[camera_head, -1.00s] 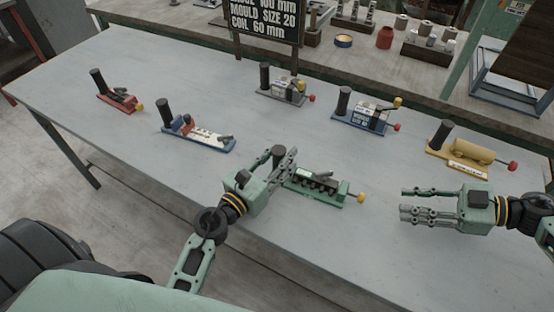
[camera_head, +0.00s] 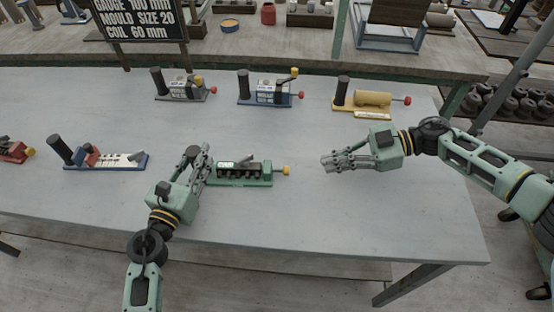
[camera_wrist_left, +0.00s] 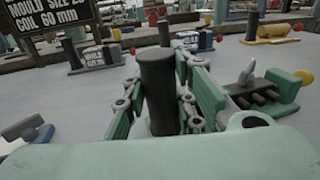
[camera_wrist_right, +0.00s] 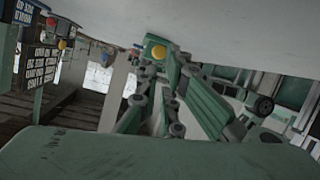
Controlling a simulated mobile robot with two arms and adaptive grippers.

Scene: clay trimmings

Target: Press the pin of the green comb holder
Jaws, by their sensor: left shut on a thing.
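The green comb holder (camera_head: 245,182) lies on the table, with a dark row of teeth, a grey lever and a yellow pin (camera_head: 286,171) at its right end. My left gripper (camera_head: 199,165) is shut on the holder's black upright post (camera_wrist_left: 158,90), at the holder's left end. My right gripper (camera_head: 328,163) is to the right of the yellow pin, apart from it, its fingers pointing left. In the right wrist view, the yellow pin (camera_wrist_right: 155,54) shows just beyond the fingertips. Whether those fingers meet is unclear.
Behind stand a grey holder (camera_head: 183,92), a blue holder (camera_head: 268,96) with red pin and a yellow holder (camera_head: 362,110). A blue-and-white holder (camera_head: 118,163) and a partly cut-off red holder (camera_head: 12,152) are at left. The table (camera_head: 330,225) is clear in front.

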